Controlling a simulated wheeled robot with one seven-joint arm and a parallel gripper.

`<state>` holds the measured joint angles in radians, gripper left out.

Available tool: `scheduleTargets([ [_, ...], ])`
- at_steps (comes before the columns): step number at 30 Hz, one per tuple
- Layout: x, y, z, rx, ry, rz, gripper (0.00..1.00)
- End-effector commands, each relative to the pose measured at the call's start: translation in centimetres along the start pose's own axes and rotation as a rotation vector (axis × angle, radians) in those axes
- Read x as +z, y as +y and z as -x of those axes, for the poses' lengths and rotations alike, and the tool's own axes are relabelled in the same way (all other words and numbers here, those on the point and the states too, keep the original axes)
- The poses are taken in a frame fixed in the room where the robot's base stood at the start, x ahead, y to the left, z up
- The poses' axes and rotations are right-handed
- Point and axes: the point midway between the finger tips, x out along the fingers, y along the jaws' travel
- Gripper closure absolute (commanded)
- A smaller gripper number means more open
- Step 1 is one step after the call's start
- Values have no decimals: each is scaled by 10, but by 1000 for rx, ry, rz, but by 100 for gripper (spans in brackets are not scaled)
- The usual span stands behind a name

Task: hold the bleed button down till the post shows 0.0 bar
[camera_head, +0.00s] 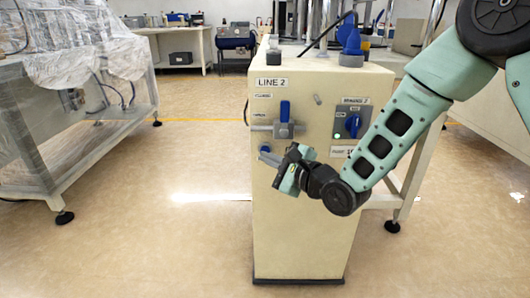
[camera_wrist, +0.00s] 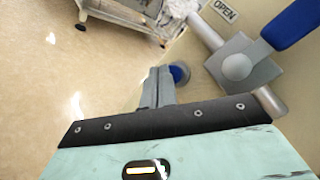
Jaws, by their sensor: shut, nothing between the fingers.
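The cream post (camera_head: 300,225) labelled LINE 2 stands in the middle of the head view. A round blue button (camera_head: 265,149) shows low on its left side, just by my fingertips; it also shows in the wrist view (camera_wrist: 180,73), right beside the fingertips. I cannot tell whether they touch. My gripper (camera_head: 268,157) is shut and empty, with its grey fingers (camera_wrist: 160,78) together, pointing at the post. I can make out no pressure reading; my arm and gripper cover part of the post's front.
A blue-handled valve (camera_head: 285,115) sits above my gripper, near an OPEN label (camera_wrist: 225,11) in the wrist view. A blue rotary switch (camera_head: 353,124) is to its right. A plastic-covered machine (camera_head: 75,100) stands at left, with clear floor (camera_head: 190,200) between.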

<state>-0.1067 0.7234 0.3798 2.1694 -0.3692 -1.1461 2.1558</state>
Motion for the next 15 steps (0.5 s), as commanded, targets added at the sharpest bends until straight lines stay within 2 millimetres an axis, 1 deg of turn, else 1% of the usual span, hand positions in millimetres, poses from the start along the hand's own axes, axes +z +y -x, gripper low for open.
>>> scheduleTargets([
  [15, -3, -4, -4, -1, 0, 0, 100],
])
